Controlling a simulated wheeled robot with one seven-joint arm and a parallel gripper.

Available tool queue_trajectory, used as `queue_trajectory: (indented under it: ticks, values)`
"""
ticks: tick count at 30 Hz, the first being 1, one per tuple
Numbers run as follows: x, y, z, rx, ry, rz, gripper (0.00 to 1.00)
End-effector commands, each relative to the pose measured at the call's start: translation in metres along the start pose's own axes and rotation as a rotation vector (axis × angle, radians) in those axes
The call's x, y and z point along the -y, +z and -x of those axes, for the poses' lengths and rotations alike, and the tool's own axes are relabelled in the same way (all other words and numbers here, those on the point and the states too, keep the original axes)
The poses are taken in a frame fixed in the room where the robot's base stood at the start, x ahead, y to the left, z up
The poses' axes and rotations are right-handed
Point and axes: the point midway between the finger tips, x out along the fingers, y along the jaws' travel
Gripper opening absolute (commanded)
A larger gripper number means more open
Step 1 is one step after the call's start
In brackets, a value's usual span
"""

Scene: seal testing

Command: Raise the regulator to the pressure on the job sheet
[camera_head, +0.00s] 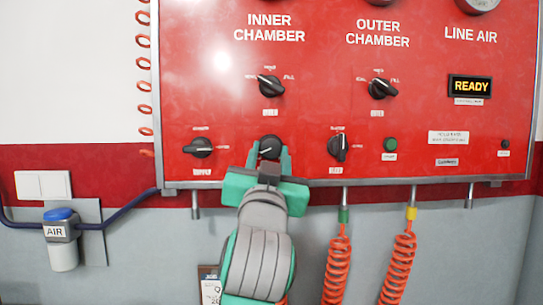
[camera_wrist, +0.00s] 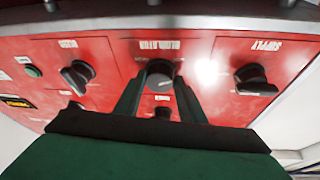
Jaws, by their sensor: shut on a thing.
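The regulator is a round black knob (camera_head: 270,146) low on the red panel (camera_head: 330,110), between two black selector knobs. In the wrist view the regulator knob (camera_wrist: 160,74) shows a pale pointer line, with a REGULATOR label, upside down, beside it. My gripper (camera_head: 270,158) reaches up to it from below, one green finger on each side. In the wrist view my gripper (camera_wrist: 160,92) is shut on the knob. The job sheet cannot be made out for certain; a clipboard with paper (camera_head: 210,288) is partly hidden behind my arm, its text unreadable.
The supply knob (camera_head: 199,148) is left of the regulator; another selector (camera_head: 338,147) is right. Two chamber selectors (camera_head: 270,86) (camera_head: 382,88) sit above. A display (camera_head: 470,86) reads READY. Orange coiled hoses (camera_head: 337,265) hang right of my arm. A blue-capped AIR unit (camera_head: 60,235) is left.

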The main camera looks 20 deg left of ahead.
Motion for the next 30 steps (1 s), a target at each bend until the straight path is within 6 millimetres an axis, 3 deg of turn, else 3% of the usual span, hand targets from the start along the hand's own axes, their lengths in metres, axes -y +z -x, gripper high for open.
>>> queue_trajectory:
  ticks: [30]
  values:
    - [0.0081, -0.0051, -0.0016, 0.045, 0.350, -0.859, 0.14]
